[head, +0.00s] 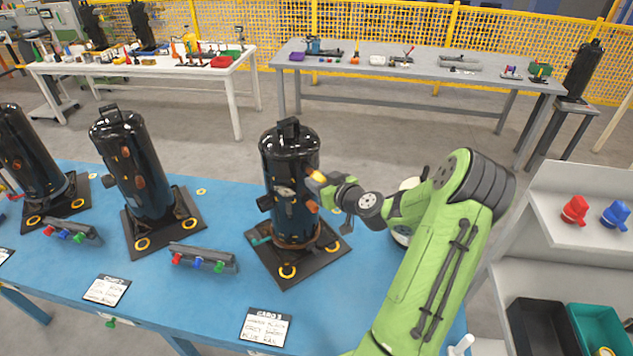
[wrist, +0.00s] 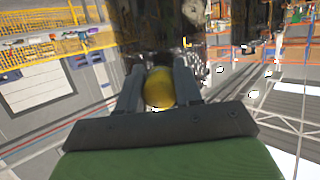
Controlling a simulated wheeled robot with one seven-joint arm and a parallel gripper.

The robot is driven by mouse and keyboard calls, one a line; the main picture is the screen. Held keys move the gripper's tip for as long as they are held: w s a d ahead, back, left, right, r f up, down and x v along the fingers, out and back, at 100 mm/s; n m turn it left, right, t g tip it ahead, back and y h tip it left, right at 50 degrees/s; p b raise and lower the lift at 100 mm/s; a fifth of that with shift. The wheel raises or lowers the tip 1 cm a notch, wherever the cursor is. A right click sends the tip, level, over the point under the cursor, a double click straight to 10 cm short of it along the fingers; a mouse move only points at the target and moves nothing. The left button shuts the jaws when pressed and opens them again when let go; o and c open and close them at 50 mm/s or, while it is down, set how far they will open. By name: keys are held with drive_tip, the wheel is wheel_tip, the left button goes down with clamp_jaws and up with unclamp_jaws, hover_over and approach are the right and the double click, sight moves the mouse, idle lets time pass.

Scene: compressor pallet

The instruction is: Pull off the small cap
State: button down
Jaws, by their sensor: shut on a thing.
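The black compressor (head: 290,158) stands upright on a dark base plate (head: 292,262) on the blue table, in front of my arm. My gripper (head: 323,182) is at its upper right side. It is shut on a small yellow cap (head: 316,175). In the wrist view the cap (wrist: 159,88) sits between the two grey fingers, with the dark compressor body (wrist: 160,25) just beyond it. I cannot tell whether the cap is still seated on its stub. A brown-orange cap (head: 311,206) shows lower on the same compressor.
Two more black compressors (head: 137,175) (head: 35,155) stand to the left on the blue table (head: 190,290). A rack with red, blue and green plugs (head: 203,259) lies beside the near base plate. Shelving with bins (head: 540,320) stands at the right.

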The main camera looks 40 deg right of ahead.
drive_tip(key=s+b, duration=0.2)
drive_tip(key=s, duration=0.1)
drive_tip(key=s+b, duration=0.1)
drive_tip(key=shift+s+a, duration=0.25)
drive_tip(key=shift+a, duration=0.05)
idle(0.4)
